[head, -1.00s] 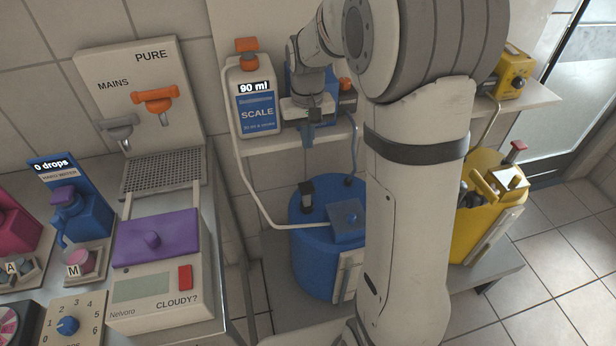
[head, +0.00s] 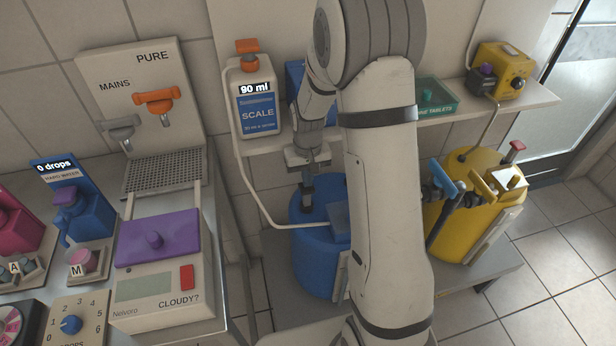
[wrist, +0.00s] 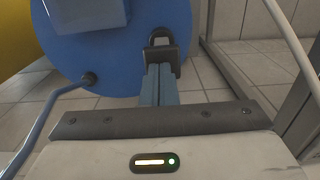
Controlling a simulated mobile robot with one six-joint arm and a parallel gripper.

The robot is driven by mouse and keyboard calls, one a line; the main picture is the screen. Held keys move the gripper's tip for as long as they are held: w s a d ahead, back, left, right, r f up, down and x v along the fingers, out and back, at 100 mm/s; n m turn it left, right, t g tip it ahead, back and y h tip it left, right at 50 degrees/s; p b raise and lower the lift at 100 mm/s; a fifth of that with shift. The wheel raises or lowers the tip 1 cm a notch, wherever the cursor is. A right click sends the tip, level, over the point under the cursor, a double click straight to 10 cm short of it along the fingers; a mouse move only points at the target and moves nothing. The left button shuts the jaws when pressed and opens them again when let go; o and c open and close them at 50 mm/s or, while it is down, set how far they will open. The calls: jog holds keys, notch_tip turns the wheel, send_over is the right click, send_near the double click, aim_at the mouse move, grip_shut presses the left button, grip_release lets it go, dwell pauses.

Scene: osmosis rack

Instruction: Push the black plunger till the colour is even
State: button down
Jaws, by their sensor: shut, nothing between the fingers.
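The black plunger (wrist: 162,42) stands on top of the blue tank (head: 318,255), near its rim. In the head view my gripper hides most of it. My gripper (head: 307,197) points down at the plunger, and its fingers are closed together with nothing between them. In the wrist view the fingertips (wrist: 160,72) overlap the plunger's near edge. I cannot tell whether they touch it or how far down it is. The blue tank's lid also shows in the wrist view (wrist: 110,65). My arm hides the tank's right side.
A white bottle marked 90 ml (head: 254,100) stands on the shelf (head: 520,104), its pale hose running down by the blue tank. A yellow tank (head: 470,215) stands to the right. A bench with a purple-lidded box (head: 158,238) is at left.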

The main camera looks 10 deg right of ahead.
aim_at(308, 191)
jog(key=shift+f, duration=0.2)
notch_tip(308, 191, down, 5)
jog(key=b, duration=0.4)
jog(key=shift+s, duration=0.1)
jog(key=shift+r, duration=0.25)
notch_tip(308, 191, up, 14)
jog(key=p, duration=0.2)
dwell(0.3)
dwell(0.8)
